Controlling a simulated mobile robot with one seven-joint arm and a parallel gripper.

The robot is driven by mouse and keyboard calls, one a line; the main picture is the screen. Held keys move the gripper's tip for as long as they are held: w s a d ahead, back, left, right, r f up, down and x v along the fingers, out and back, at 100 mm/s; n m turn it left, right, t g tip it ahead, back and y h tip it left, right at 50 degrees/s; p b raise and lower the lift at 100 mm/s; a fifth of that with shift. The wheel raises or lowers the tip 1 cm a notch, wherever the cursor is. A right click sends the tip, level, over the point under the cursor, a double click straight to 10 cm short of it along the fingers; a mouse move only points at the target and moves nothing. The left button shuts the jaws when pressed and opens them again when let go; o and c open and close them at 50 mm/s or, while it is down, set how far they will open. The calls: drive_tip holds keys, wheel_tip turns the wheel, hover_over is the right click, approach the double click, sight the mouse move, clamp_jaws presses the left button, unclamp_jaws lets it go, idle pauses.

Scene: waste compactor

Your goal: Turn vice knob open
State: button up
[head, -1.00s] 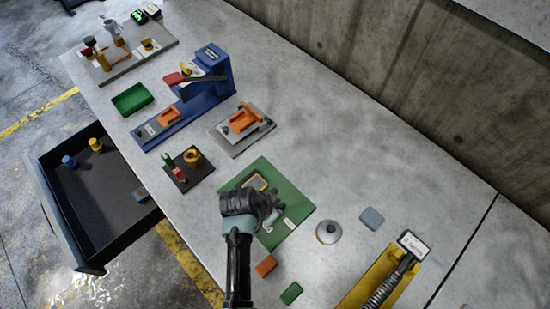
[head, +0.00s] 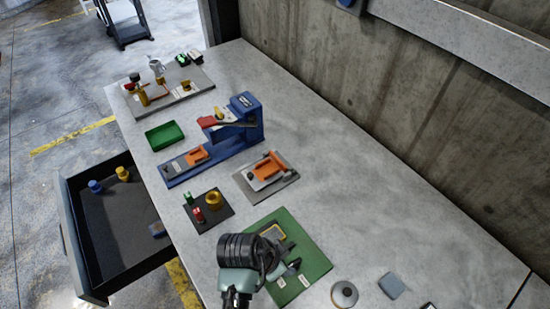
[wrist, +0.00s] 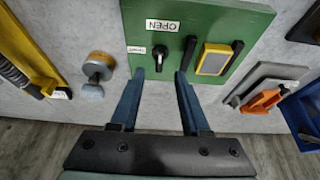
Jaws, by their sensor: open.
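The vice is on a green board (head: 318,262) on the bench, and the board fills the upper middle of the wrist view (wrist: 250,20). A yellow-framed grey block (wrist: 213,59) lies between two black jaws right of the knob. My gripper (wrist: 160,74) is open and empty, its blue fingers pointing at the board. The knob shows in line with the gap just past the fingertips; contact cannot be told. In the head view my gripper (head: 274,268) covers part of the board.
A round grey knob (head: 344,294) and a grey block (head: 392,285) lie right of the board. An orange-and-grey fixture (head: 268,172), a blue press (head: 240,130) and a small dark stand (head: 210,211) are beyond it. An open drawer (head: 115,225) juts out left.

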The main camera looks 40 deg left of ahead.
drive_tip(key=v, duration=0.6)
drive_tip(key=shift+r+b, duration=0.2)
drive_tip(key=shift+b, duration=0.1)
